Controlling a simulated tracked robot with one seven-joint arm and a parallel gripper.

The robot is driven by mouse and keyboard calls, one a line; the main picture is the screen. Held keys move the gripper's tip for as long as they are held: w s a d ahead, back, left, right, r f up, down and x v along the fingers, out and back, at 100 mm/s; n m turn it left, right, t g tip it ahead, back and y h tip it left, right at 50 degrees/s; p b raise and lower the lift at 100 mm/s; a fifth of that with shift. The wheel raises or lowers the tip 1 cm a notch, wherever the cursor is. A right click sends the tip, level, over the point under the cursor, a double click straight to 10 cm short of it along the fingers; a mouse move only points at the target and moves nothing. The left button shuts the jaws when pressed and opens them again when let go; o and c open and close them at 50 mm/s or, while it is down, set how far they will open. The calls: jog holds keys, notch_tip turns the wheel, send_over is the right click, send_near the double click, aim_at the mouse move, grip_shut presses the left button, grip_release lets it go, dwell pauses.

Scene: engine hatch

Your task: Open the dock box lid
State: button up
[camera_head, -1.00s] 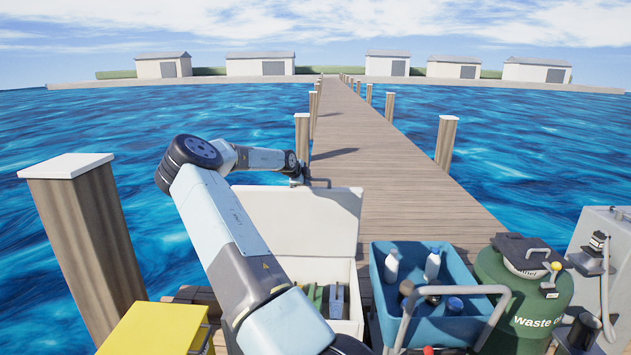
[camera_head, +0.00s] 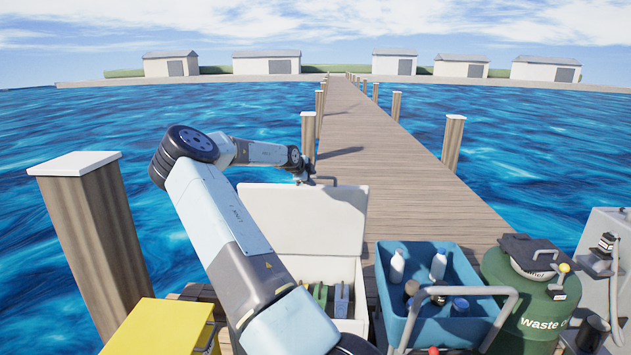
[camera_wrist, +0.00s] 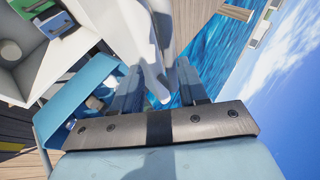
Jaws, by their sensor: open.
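The dock box (camera_head: 350,310) is a white box on the dock, with several coloured cases (camera_head: 320,295) inside. Its white lid (camera_head: 300,220) stands raised, roughly upright, behind the opening. A handle (camera_head: 327,181) shows at the lid's top edge. My gripper (camera_head: 304,176) is at that edge, beside the handle, its fingertips small and partly hidden in the head view. In the wrist view my open gripper (camera_wrist: 158,92) has its two fingers on either side of a white part that seems to belong to the lid; contact is unclear. The cases (camera_wrist: 40,22) also show there.
A blue crate (camera_head: 480,270) with bottles stands right of the box, beside a green waste drum (camera_head: 530,290) and a grey cabinet (camera_head: 602,240). A yellow box (camera_head: 155,328) and a wooden post (camera_head: 95,235) are left. The dock (camera_head: 405,160) beyond the lid is clear.

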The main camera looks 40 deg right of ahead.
jog(key=v, duration=1)
jog(key=shift+s+d, duration=0.15)
jog(key=shift+s, duration=0.1)
